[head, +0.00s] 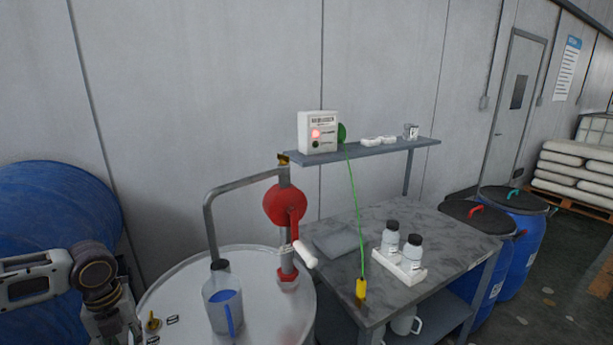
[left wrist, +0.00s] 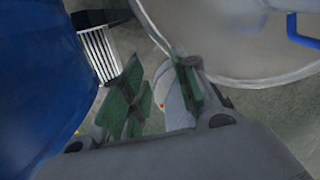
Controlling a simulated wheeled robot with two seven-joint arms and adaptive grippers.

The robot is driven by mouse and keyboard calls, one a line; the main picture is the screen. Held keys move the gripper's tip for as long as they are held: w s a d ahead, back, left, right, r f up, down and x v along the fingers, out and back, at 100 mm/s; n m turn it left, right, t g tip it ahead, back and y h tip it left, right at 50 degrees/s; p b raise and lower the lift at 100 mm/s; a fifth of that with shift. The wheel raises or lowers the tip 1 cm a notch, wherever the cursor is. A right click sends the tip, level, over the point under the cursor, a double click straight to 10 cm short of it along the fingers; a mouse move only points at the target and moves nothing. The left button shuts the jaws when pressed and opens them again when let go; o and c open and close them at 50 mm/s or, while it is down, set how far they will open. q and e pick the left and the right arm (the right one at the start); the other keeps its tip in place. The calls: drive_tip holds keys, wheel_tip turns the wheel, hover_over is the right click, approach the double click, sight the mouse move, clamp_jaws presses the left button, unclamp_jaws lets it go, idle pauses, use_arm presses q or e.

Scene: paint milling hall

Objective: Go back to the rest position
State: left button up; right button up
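My left gripper (head: 118,322) is low at the left edge of the head view, beside the pale drum (head: 255,322) and in front of the blue drum lying at the left. In the left wrist view its two green-padded fingers (left wrist: 158,90) stand apart with nothing held between them. My right arm and gripper are in neither view. The jug's handle also shows in the left wrist view (left wrist: 302,32).
The blue drum (head: 60,230) is close to my left arm. Right of the pale drum, a grey table (head: 430,240) bears a white tray of two bottles (head: 400,264) and a yellow clip (head: 361,289) on a green cable. A shelf (head: 365,152) holds a box with a red light (head: 317,133).

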use_arm(q)
drive_tip(key=s+f+n, duration=0.6)
drive_tip(key=f+n, duration=0.1)
drive_tip(key=f, duration=0.5)
drive_tip(key=s+d+f+n+t, duration=0.2)
drive_tip(key=s+d+f+n, duration=0.2)
drive_tip(key=d+f+n, duration=0.35)
drive_tip(key=s+d+r+n+t, duration=0.15)
drive_tip(key=d+r+n, duration=0.25)
drive_tip(key=d+n, duration=0.7)
wheel_tip(320, 180, down, 34)
drive_tip(key=s+a+n+g, duration=0.1)
drive_tip(key=s+a, duration=0.1)
drive_tip(key=s+a+f, duration=0.2)
drive_tip(key=s+f, duration=0.7)
drive_tip(key=s, duration=0.2)
drive_tip(key=s+a+f+g, duration=0.1)
drive_tip(key=s+a+f, duration=0.2)
drive_tip(key=s+f, duration=0.7)
drive_tip(key=shift+s+f, duration=0.15)
drive_tip(key=shift+s, duration=0.35)
